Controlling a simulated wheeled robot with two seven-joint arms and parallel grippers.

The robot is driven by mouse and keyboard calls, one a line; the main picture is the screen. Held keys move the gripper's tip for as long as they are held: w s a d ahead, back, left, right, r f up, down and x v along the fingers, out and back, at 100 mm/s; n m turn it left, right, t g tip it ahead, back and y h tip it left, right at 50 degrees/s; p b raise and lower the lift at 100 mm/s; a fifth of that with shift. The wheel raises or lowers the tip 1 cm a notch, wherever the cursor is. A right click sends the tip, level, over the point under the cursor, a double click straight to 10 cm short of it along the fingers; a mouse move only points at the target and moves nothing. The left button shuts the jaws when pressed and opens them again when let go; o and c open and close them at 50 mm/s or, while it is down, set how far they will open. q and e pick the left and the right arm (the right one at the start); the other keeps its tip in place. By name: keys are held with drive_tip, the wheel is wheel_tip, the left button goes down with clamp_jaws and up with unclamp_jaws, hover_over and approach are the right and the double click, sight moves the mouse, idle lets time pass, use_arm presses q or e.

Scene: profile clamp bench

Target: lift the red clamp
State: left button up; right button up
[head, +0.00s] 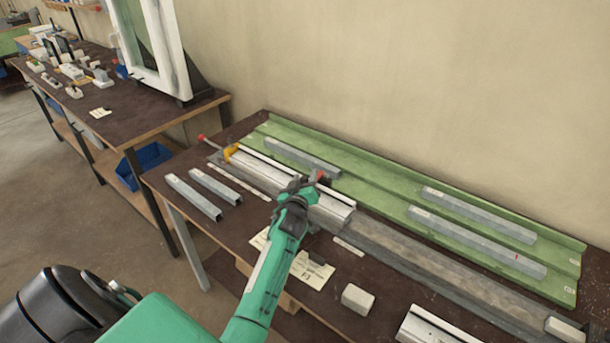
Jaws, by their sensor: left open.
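My left gripper (303,184) is open and sits right by the red part, over the profile. The gripper and wrist hide most of the clamp, and I cannot tell whether the fingers touch it. The white profile (265,178) lies along the grey rail. A yellow clamp (231,152) is at its far left end, with a red-tipped rod (202,138) beside it. My right gripper is out of view.
Grey bars lie in the green tray (390,222) behind and on the bench at left (193,196). A paper sheet (312,275), a pale block (357,298) and a white profile piece (430,325) lie in front. A second bench stands at the left.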

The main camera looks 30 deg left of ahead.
use_arm(q)
drive_tip(key=shift+w+a, duration=0.25)
drive_tip(key=shift+w, duration=0.2)
drive_tip(key=shift+c, duration=1.4)
clamp_jaws()
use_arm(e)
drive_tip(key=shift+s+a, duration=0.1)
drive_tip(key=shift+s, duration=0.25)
use_arm(q)
drive_tip(key=shift+w+r, duration=0.1)
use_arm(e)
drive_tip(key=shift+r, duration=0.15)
